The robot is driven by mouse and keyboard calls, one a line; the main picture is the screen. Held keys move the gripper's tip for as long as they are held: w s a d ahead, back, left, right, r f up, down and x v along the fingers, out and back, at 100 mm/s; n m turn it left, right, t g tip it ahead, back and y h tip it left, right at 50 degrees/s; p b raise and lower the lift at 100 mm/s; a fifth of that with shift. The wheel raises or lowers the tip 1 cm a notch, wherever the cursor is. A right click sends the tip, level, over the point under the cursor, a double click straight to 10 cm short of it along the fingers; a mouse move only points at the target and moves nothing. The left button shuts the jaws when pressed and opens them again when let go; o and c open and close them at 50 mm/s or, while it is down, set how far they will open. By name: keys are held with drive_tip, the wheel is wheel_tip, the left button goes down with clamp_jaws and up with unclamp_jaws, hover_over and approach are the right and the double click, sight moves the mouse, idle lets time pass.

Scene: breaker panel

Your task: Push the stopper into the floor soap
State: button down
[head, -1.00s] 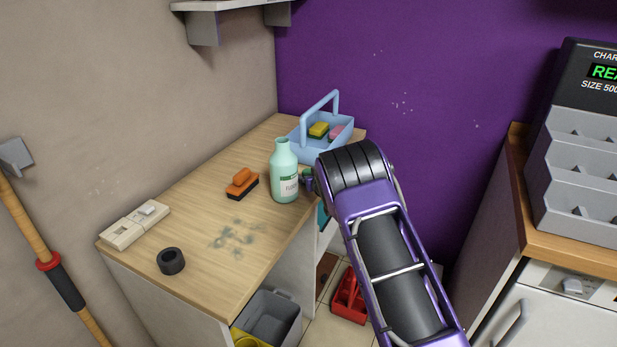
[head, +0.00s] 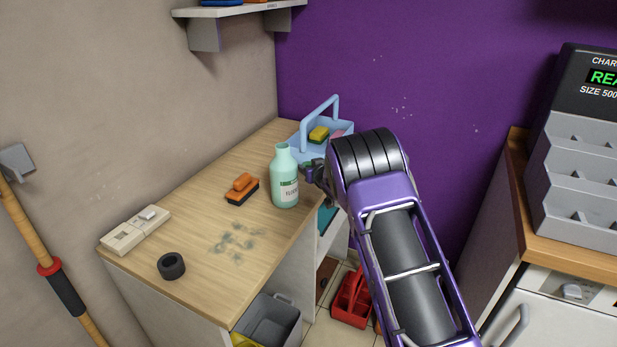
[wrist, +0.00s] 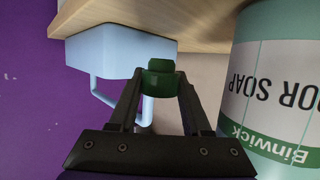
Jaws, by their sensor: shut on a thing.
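The floor soap is a pale teal bottle (head: 285,190) with a white and green label, standing upright on the wooden bench. In the wrist view the bottle (wrist: 285,85) is large at the right and appears upside down, reading "OR SOAP" and "Binwick". My gripper (wrist: 160,88) is shut on the dark green stopper (wrist: 160,72), which shows between the fingertips. In the head view my gripper (head: 312,172) is just right of the bottle, around its shoulder height. The stopper is not clear there. The bottle's mouth is hidden in the wrist view.
A blue caddy (head: 345,132) with sponges stands behind the bottle. An orange brush (head: 242,189), black tape roll (head: 171,265) and cream socket block (head: 135,231) lie on the bench (head: 205,262). A shelf (head: 240,11) hangs above. A red caddy (head: 350,300) is on the floor.

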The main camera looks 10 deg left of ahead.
sight(309, 164)
wheel_tip(309, 164, up, 6)
drive_tip(key=shift+f+p, duration=0.25)
drive_tip(key=shift+p, duration=0.1)
drive_tip(key=shift+r+p, duration=1.3)
drive_tip(key=shift+r, duration=0.85)
drive_tip(key=shift+s+d+f, duration=0.15)
drive_tip(key=shift+s+f, duration=0.05)
drive_tip(key=s+d+f+m+h, duration=0.2)
drive_tip(key=s+d+f+h, duration=0.1)
drive_tip(key=s+d, duration=0.8)
drive_tip(key=s+d+f+m+t+h, duration=0.1)
drive_tip(key=s+d+f+m+h, duration=0.2)
drive_tip(key=s+d, duration=0.8)
drive_tip(key=s, duration=0.4)
drive_tip(key=shift+d+f, duration=0.25)
drive_tip(key=shift+f, duration=0.15)
drive_tip(key=shift+a, duration=0.1)
